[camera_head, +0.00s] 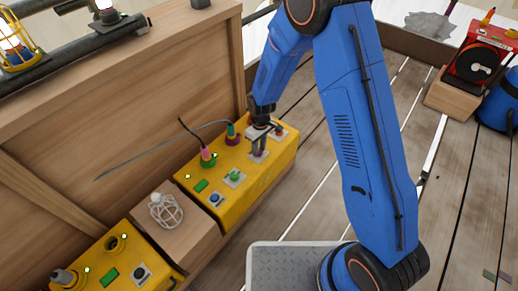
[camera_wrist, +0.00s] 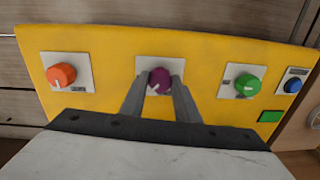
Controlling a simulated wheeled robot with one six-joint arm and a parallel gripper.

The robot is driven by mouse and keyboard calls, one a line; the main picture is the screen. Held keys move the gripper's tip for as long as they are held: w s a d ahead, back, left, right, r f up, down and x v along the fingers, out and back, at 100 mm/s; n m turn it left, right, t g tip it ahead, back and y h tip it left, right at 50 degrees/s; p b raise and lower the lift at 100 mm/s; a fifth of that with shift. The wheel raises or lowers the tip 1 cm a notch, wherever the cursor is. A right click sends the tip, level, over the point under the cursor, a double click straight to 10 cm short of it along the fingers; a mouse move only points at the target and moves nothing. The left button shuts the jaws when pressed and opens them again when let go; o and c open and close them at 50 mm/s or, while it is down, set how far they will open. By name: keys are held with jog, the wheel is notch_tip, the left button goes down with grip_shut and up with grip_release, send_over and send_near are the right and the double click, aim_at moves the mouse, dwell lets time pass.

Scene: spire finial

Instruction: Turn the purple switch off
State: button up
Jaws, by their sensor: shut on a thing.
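The purple switch (camera_wrist: 160,79) is a round knob on a pale square plate, on a yellow control box (camera_wrist: 215,50). In the wrist view it sits between the two grey fingers of my gripper (camera_wrist: 157,82), which are shut on it. A small pale mark shows on the knob's face. In the head view my gripper (camera_head: 261,132) reaches down to the yellow box (camera_head: 265,175) and hides most of the purple switch there.
An orange knob (camera_wrist: 61,75) is left of the purple switch in the wrist view. A green knob (camera_wrist: 248,85) and a blue button (camera_wrist: 293,85) are to its right. In the head view, plugs with cables (camera_head: 207,157) stand on the box, beside a wooden wall (camera_head: 130,110).

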jog(key=n, duration=0.4)
jog(key=shift+w+n, duration=0.1)
jog(key=shift+n, duration=2.1)
jog(key=o, duration=1)
jog(key=shift+o, duration=0.2)
jog(key=shift+r, duration=0.1)
